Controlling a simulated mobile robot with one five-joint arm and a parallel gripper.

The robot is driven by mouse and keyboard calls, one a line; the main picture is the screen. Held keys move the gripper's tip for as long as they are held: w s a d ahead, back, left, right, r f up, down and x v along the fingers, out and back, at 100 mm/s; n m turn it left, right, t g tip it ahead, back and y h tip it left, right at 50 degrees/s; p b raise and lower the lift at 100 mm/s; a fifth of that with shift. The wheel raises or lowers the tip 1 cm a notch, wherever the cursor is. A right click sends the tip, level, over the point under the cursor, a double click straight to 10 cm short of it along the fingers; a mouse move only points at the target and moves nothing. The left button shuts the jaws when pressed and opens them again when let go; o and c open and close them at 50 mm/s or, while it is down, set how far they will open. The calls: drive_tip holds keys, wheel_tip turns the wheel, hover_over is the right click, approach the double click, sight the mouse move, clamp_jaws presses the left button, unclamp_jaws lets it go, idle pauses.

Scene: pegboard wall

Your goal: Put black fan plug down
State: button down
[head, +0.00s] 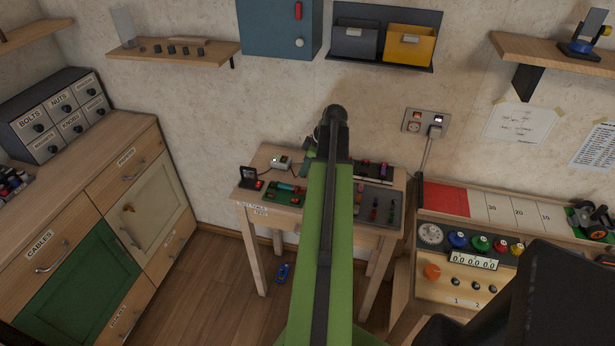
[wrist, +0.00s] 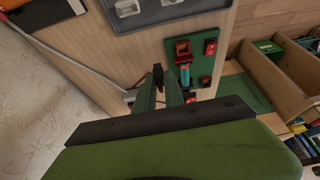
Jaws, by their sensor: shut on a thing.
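My gripper (wrist: 160,92) has two green fingers, closed around a small black piece. This piece, which looks like the black fan plug (wrist: 157,72), pokes out beyond the fingertips in the wrist view, above or close to the wooden table top. I cannot tell whether it touches the table. In the head view my own green arm reaches over the small table (head: 262,205), and the gripper (head: 309,152) is mostly hidden behind it. The plug cannot be made out there.
A green board (wrist: 197,65) with red switches and a teal cylinder lies beside the gripper. A grey tray (wrist: 190,8) lies farther along the table. A small white box (head: 282,162) stands near the wall. A wall socket (head: 413,125) is to the right.

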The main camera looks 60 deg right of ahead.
drive_tip(key=shift+f+b, duration=1.65)
drive_tip(key=shift+f, duration=0.4)
drive_tip(key=c, duration=1.7)
unclamp_jaws()
drive_tip(key=shift+r, duration=0.15)
drive_tip(key=shift+r, duration=0.1)
drive_tip(key=shift+s+r+p, duration=0.1)
drive_tip(key=shift+r+p, duration=0.2)
drive_tip(key=shift+p, duration=0.25)
drive_tip(key=p+v, duration=1)
drive_tip(key=v, duration=0.1)
drive_tip(key=shift+s+d+r, duration=0.1)
drive_tip(key=shift+s+r, duration=0.05)
